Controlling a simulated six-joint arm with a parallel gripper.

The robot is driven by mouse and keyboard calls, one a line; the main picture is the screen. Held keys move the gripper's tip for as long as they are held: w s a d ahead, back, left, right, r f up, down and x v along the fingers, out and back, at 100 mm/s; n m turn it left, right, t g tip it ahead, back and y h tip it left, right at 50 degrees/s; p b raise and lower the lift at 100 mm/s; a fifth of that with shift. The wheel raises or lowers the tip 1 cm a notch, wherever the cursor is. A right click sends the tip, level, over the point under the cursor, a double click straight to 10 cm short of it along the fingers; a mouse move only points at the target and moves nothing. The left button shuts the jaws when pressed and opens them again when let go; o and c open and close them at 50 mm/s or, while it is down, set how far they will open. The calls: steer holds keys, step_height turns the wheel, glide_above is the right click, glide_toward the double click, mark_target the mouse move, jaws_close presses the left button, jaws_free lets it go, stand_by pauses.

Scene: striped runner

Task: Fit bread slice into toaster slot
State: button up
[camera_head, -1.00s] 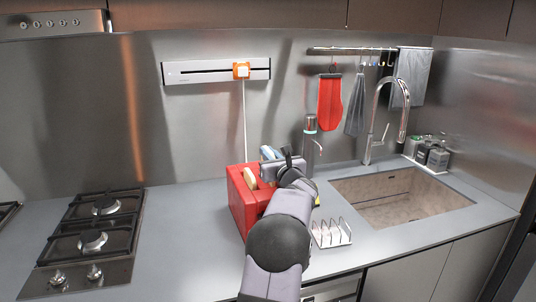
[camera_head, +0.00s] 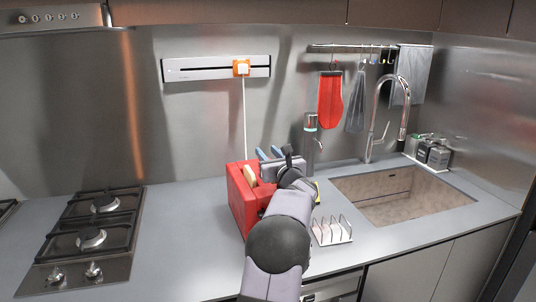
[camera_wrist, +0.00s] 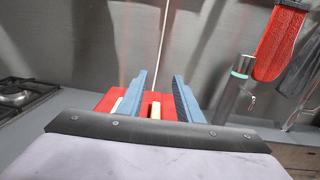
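The red toaster (camera_head: 240,205) stands on the counter, partly hidden by my arm. A pale bread slice (camera_head: 250,177) stands upright in its top, with its upper part showing. In the wrist view the slice (camera_wrist: 155,110) shows between and beyond my two blue fingers, apart from both. My gripper (camera_head: 270,153) is open and empty, above and to the right of the slice in the head view. Its fingers (camera_wrist: 158,85) are spread in the wrist view. A second pale strip (camera_wrist: 117,104) shows on the toaster beside the left finger; I cannot tell what it is.
A wire toast rack (camera_head: 332,232) stands right of my arm, near the counter's front edge. The sink (camera_head: 385,205) and tap (camera_head: 387,140) are further right. A dark cylinder (camera_head: 310,135) stands behind. The hob (camera_head: 92,235) is at left, with clear counter between it and the toaster.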

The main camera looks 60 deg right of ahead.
steer(key=shift+s+f, duration=0.1)
steer(key=shift+f, duration=0.35)
steer(key=shift+s+a+f+b, duration=0.1)
steer(key=shift+s+a+b, duration=0.4)
steer(key=shift+r+b+v, duration=0.15)
steer(key=shift+b+v, duration=0.15)
steer(key=shift+v, duration=0.65)
steer(key=shift+r+b+v, duration=0.2)
steer(key=shift+b+v, duration=0.15)
steer(key=shift+v, duration=0.65)
steer(key=shift+r+b+v, duration=0.15)
steer(key=shift+b+v, duration=0.15)
steer(key=shift+v, duration=0.65)
